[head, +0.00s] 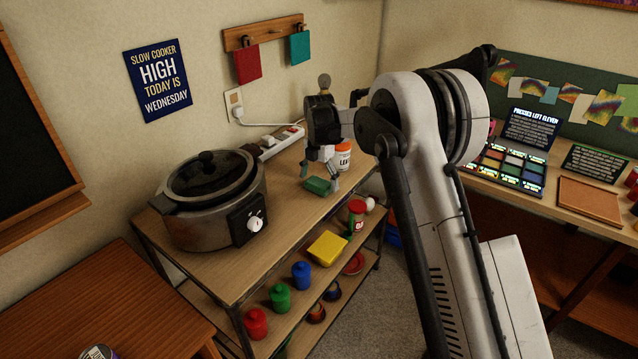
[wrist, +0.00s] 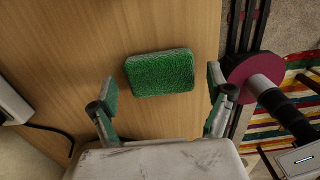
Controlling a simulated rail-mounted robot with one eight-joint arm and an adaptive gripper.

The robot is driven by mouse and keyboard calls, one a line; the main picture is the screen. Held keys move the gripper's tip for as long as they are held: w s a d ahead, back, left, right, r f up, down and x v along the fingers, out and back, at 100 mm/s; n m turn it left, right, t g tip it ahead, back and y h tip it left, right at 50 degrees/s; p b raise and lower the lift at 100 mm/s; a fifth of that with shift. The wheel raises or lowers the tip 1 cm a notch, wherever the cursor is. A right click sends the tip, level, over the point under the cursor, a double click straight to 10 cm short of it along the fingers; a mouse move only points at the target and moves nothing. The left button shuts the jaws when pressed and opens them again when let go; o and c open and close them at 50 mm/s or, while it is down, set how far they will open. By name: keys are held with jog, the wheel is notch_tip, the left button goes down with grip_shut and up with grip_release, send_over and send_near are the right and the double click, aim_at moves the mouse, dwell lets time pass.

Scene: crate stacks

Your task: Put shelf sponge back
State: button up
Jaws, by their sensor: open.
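A green sponge (head: 317,186) lies flat on the top of the wooden shelf unit (head: 290,215). It also shows in the wrist view (wrist: 160,74), with its textured green face up. My gripper (head: 321,172) is open above it, pointing down. In the wrist view my gripper's (wrist: 163,88) fingers stand to the left and right of the sponge, with a gap on each side. Nothing is held. A yellow block (head: 327,249), perhaps another sponge, lies on the shelf below.
A slow cooker (head: 208,200) stands left on the top. A white-and-orange jar (head: 342,157) stands behind the gripper, and a power strip (head: 282,142) lies by the wall. Red (head: 255,323), green (head: 280,297) and blue (head: 301,275) canisters stand on the lower shelf.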

aim_at(319, 182)
notch_tip(319, 182, up, 11)
jog(key=s+d+r+m+t, duration=0.2)
jog(key=s+d+r+m, duration=0.55)
jog(key=s, duration=0.25)
jog(key=s+d+r+m+t, duration=0.2)
jog(key=s+d+r+m, duration=0.55)
jog(key=s, duration=0.35)
jog(key=s+d+f+m+t, duration=0.1)
jog(key=s+d+f+m, duration=0.1)
jog(key=s, duration=0.6)
jog(key=s+d+f+m+t, duration=0.1)
jog(key=s+d+f+m, duration=0.2)
jog(key=s+m, duration=0.4)
jog(key=s+d+f+m+t, duration=0.1)
jog(key=s+d+f+m, duration=0.1)
jog(key=s+m, duration=0.3)
jog(key=s+d, duration=0.1)
jog(key=s, duration=0.3)
jog(key=shift+s+d+f, duration=0.25)
jog(key=shift+d+f, duration=0.1)
jog(key=shift+f+b, duration=0.65)
jog(key=shift+b, duration=0.2)
